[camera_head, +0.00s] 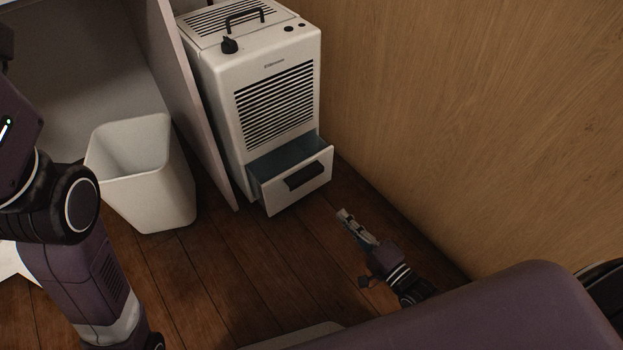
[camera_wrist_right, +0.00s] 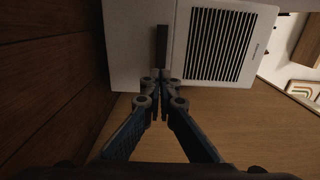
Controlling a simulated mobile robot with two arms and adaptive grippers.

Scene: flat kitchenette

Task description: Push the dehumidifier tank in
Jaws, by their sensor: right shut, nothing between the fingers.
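The white dehumidifier (camera_head: 275,75) stands on the floor against the wood-panelled wall, with a black grille and a black top handle. Its tank (camera_head: 313,166) is pulled partway out at the bottom front like a drawer, with a dark handle recess on its face. My right gripper (camera_head: 341,213) is shut and empty, in front of the tank and apart from it in the head view. In the wrist view the shut fingertips (camera_wrist_right: 160,80) point at the tank's dark handle recess (camera_wrist_right: 162,47), with the dehumidifier (camera_wrist_right: 215,45) turned sideways. My left gripper is not in view.
A white open bin (camera_head: 150,180) stands left of the dehumidifier, beyond a thin upright panel (camera_head: 188,100). The wooden wall (camera_head: 440,110) closes off the right side. The plank floor (camera_head: 255,265) is clear in front of the tank.

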